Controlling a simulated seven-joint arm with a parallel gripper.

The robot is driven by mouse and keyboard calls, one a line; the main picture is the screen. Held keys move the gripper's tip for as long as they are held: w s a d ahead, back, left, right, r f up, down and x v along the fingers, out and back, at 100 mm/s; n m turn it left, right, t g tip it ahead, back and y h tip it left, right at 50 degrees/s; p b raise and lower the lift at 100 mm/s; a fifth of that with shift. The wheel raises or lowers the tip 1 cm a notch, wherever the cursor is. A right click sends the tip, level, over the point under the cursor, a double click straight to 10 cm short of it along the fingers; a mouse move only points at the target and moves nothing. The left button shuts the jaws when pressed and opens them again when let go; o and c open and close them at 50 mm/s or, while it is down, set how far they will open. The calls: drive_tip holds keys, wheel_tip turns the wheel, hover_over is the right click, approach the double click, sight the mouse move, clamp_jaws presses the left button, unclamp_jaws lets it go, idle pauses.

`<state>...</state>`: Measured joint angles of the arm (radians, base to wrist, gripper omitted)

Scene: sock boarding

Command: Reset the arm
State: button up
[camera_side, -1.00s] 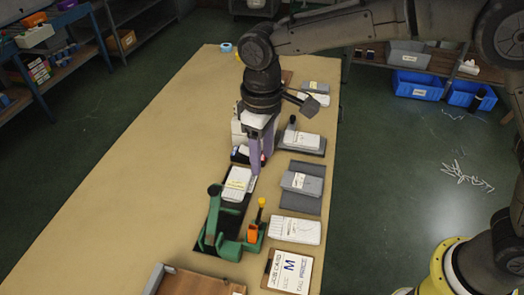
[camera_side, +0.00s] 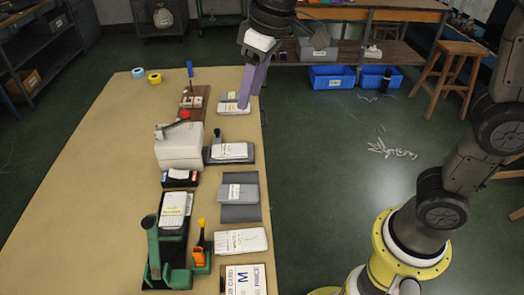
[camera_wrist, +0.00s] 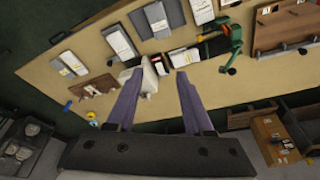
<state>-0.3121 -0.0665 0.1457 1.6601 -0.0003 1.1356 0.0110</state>
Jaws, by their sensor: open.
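My gripper (camera_side: 247,88) is raised above the far right edge of the table in the side view, with its two purple fingers pointing down. In the wrist view my gripper (camera_wrist: 155,72) shows both fingers spread apart with nothing between them. The long tan table (camera_side: 95,170) lies below. Stacks of white-topped, labelled socks lie along its right side, among them a white stack (camera_side: 240,240) and a grey one (camera_side: 238,193). A white machine with a red knob (camera_side: 180,147) stands mid-table.
A green clamp tool (camera_side: 155,260) and an orange-handled tool (camera_side: 199,255) stand near the front. Blue bins (camera_side: 332,77) and a wooden stool (camera_side: 455,62) are beyond the table. The table's left half is clear.

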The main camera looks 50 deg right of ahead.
drive_tip(key=s+d+r+m+t, duration=0.1)
drive_tip(key=s+d+m+t, duration=0.15)
drive_tip(key=s+d, duration=0.85)
drive_tip(key=s+f+h, duration=0.1)
drive_tip(key=s+f, duration=0.6)
drive_tip(key=s, duration=0.1)
drive_tip(key=shift+s+d+m, duration=0.35)
drive_tip(key=shift+s+m, duration=0.05)
drive_tip(key=shift+m, duration=0.05)
